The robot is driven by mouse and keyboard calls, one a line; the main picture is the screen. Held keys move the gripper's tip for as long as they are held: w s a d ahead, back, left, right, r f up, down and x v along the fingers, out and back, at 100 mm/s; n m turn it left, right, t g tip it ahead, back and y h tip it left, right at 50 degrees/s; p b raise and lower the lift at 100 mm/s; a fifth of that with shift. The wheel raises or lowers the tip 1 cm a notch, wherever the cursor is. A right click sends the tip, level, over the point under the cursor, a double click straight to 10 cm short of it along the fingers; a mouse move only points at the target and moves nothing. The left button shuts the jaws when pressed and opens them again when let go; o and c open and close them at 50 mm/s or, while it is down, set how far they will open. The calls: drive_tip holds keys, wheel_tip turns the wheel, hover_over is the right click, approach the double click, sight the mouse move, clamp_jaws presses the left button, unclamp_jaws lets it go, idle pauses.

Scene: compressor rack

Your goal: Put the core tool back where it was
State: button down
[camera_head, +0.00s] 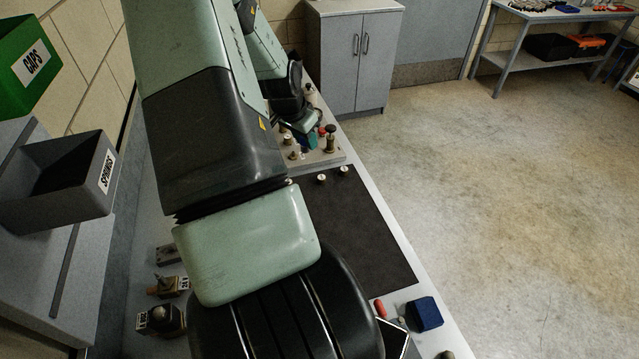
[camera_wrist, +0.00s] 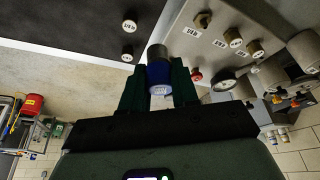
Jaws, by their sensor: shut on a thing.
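The core tool (camera_wrist: 159,72), a short cylinder with a blue body and a grey metal end, is between my gripper's fingers (camera_wrist: 159,88) in the wrist view. Both dark green fingers press on its sides. In the head view my gripper (camera_head: 308,138) is at the far end of the bench, over the metal manifold plate (camera_head: 322,157). My arm hides much of the bench there, and I cannot make out the tool clearly in that view. In the wrist view the grey plate (camera_wrist: 195,62) lies beyond the tool; I cannot tell whether they touch.
Several brass fittings with white labelled caps, a gauge (camera_wrist: 224,84) and a red knob (camera_wrist: 196,75) stand close by on the plate. Two white-capped pieces (camera_head: 321,178) stand on the dark mat (camera_head: 365,235). A blue block (camera_head: 425,313) and a red item (camera_head: 380,308) lie near the front.

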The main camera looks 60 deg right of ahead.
drive_tip(key=s+a+m+g, duration=0.1)
drive_tip(key=s+a+m, duration=0.35)
drive_tip(key=s, duration=0.45)
drive_tip(key=shift+n, duration=0.35)
drive_tip(key=f, duration=0.6)
drive_tip(key=shift+s+a, duration=0.1)
drive_tip(key=shift+a, duration=0.2)
drive_tip(key=shift+f, duration=2.15)
drive_tip(key=shift+f, duration=0.15)
drive_tip(key=c, duration=0.8)
unclamp_jaws()
drive_tip(key=shift+c, duration=0.2)
drive_tip(key=v, duration=1.2)
drive_tip(key=shift+w, duration=0.3)
drive_tip(key=shift+d, duration=0.15)
